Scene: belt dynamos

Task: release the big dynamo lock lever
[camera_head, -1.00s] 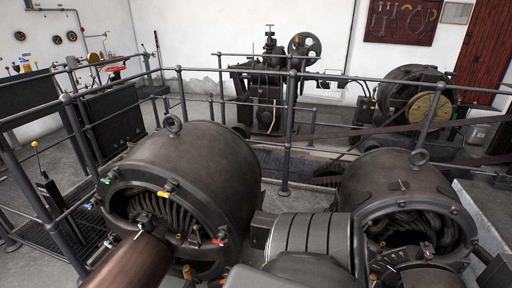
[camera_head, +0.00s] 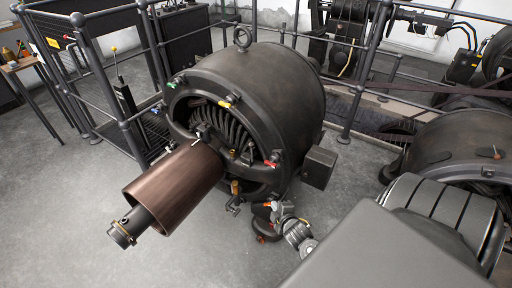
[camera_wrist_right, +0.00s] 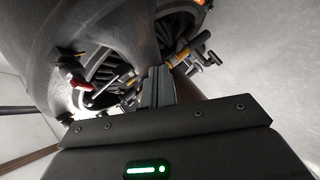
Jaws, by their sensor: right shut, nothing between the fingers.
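The big dynamo (camera_head: 285,85) stands in the middle of the head view, its open end facing front left. Its rim carries small coloured handles: green (camera_head: 177,82), yellow (camera_head: 229,100) and red (camera_head: 271,163). An orange-tipped lever (camera_head: 235,188) sits low on the end; I cannot tell which is the lock lever. My right gripper (camera_head: 274,209) is low by the dynamo's front right, small and partly unclear. In the right wrist view its fingers (camera_wrist_right: 155,85) are together and empty, between the red handle (camera_wrist_right: 80,84) and an orange-yellow lever (camera_wrist_right: 192,50). Contact is unclear. My left gripper is not in view.
A brown cylinder on a shaft (camera_head: 175,185) juts from the dynamo toward front left. A second dynamo (camera_head: 460,145) stands at right. Grey railings (camera_head: 105,85) run behind. My right arm fills the lower right. The floor (camera_head: 70,220) at front left is clear.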

